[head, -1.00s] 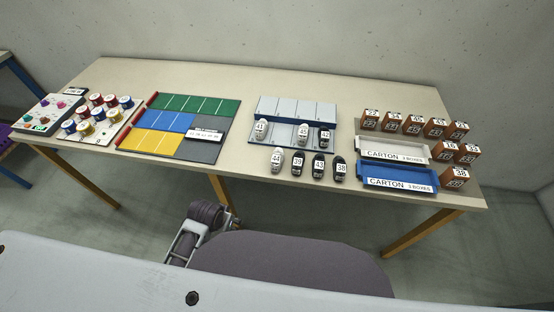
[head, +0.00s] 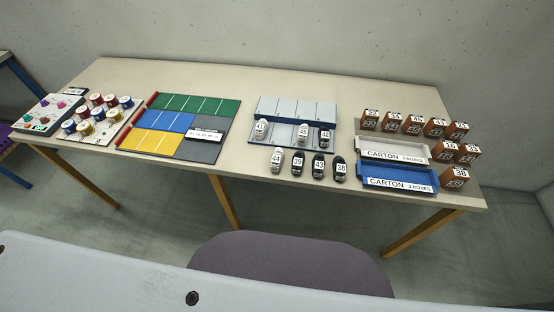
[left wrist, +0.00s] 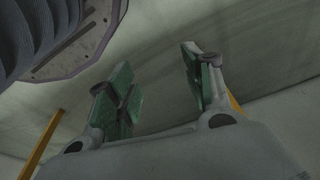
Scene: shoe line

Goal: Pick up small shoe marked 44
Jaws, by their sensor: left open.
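The small shoe marked 44 (head: 277,160) is light grey. In the head view it stands at the left end of a row of small shoes at the table's front edge, just in front of the shoe rack (head: 296,107). The dark shoe marked 39 (head: 298,163) stands to its right. My left gripper (left wrist: 158,88) shows in the left wrist view, with its green-padded fingers apart and nothing between them. It is not in the head view. My right gripper is in neither view.
On the table (head: 250,73), the rack holds shoes marked 45 (head: 303,132) and 42 (head: 325,137). Carton trays (head: 395,177) and several brown boxes (head: 455,178) stand to the right. A coloured mat (head: 180,147) lies left, with bare table between it and the rack.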

